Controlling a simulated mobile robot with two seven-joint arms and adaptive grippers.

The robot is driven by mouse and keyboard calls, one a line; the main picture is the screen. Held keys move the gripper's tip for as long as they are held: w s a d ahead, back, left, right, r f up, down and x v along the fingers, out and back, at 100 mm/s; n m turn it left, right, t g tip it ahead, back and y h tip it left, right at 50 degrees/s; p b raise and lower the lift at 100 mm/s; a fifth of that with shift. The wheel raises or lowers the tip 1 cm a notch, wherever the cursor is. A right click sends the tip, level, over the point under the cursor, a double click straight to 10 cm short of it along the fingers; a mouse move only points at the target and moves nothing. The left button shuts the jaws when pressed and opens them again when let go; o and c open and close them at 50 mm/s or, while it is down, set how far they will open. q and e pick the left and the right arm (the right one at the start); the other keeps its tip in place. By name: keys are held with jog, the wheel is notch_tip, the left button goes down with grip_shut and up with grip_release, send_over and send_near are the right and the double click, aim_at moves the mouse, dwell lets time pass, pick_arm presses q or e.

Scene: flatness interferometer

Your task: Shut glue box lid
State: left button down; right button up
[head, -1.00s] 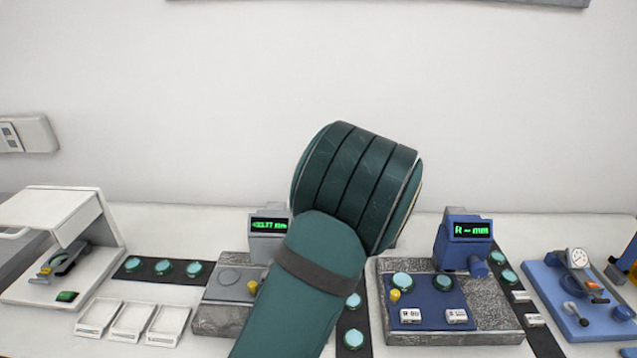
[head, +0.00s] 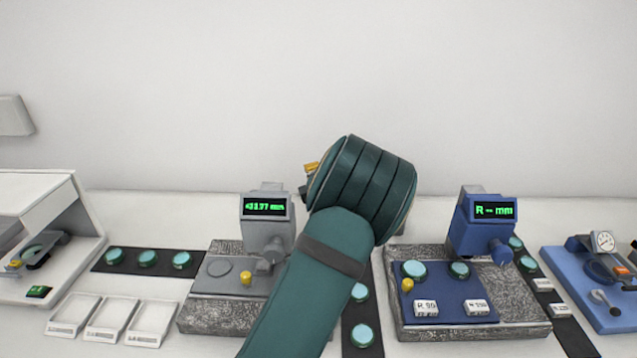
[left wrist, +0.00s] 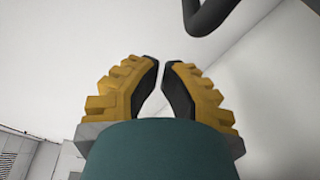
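I cannot make out anything that is clearly a glue box or its lid in these frames. A green arm link of mine covers the middle of the head view and hides part of the bench. A small yellow part behind it looks like my left gripper (head: 311,167). In the left wrist view my left gripper (left wrist: 161,63) has yellow ribbed fingers with dark pads. A narrow gap shows between the fingertips, with nothing held in it. My right gripper is out of view.
A white open-fronted housing (head: 75,190) stands at left, with white trays (head: 110,318) beside it. A grey gauge (head: 266,215) and a blue gauge (head: 480,225) stand on stone blocks. A blue plate (head: 590,295) lies at right. Dark strips (head: 130,262) carry teal discs.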

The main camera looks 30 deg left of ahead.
pick_arm(q)
jog(key=w+d, duration=0.2)
jog(key=w, duration=0.1)
jog(key=shift+w+r, duration=0.1)
jog(key=shift+r, duration=0.3)
jog(key=w+d+r+m+t+y+p, duration=0.1)
jog(key=w+d+r+m, duration=0.1)
jog(key=w+d+m, duration=0.15)
jog(key=w+d+r+m+t, duration=0.1)
jog(key=w+d+r+m, duration=0.1)
jog(key=d+m, duration=0.3)
jog(key=w+d+f+m+t+h+b, duration=0.1)
jog(key=w+d+f+m+t+b, duration=0.3)
jog(key=d+m, duration=0.5)
jog(key=shift+w+d+f+m+h, duration=0.25)
jog(key=shift+w+f+m, duration=0.4)
jog(key=shift+m, duration=1.2)
jog(key=shift+w+r, duration=0.1)
